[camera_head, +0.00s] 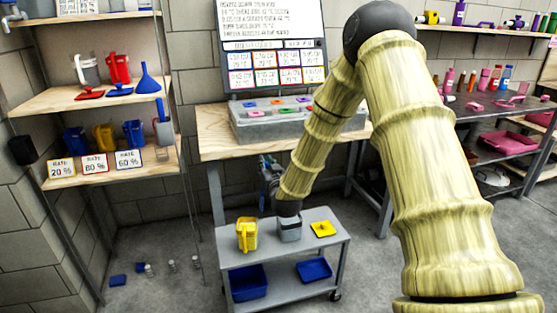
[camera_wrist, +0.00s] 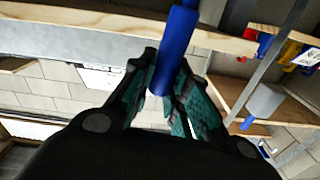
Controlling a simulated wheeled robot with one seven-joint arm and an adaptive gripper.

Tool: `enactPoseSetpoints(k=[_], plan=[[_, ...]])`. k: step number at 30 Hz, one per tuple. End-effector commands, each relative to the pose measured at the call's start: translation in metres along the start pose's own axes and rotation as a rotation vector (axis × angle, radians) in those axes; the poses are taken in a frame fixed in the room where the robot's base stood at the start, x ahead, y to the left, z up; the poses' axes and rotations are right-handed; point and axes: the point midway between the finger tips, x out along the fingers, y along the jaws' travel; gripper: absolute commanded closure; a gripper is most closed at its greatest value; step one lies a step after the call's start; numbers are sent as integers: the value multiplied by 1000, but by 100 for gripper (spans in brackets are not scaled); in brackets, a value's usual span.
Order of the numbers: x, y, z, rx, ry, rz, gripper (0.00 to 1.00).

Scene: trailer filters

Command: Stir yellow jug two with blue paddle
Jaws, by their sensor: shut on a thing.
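My gripper (camera_wrist: 170,88) is shut on the blue paddle, and its blue handle (camera_wrist: 180,45) runs up between the fingers in the wrist view. In the head view my gripper (camera_head: 268,175) is small, in front of the bench and above the cart; the paddle's far end cannot be made out. A yellow jug (camera_head: 247,235) stands upright on the cart's top, below and left of my gripper. More jugs, one yellow (camera_head: 103,138) and two blue, stand on the left shelf. I cannot read a number on any jug.
The bench (camera_head: 222,142) carries a grey case behind. Small items lie on the floor at left.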

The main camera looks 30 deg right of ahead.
Motion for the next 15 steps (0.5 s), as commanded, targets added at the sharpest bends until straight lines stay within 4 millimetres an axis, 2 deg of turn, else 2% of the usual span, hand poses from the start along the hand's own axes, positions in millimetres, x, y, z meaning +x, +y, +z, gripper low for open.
enactPoseSetpoints(k=[1, 7, 15], plan=[[-1, -9, -12, 13, -2, 1, 100], [-3, -35, -22, 53, -2, 8, 100], [-5, -48, -25, 74, -4, 15, 100]])
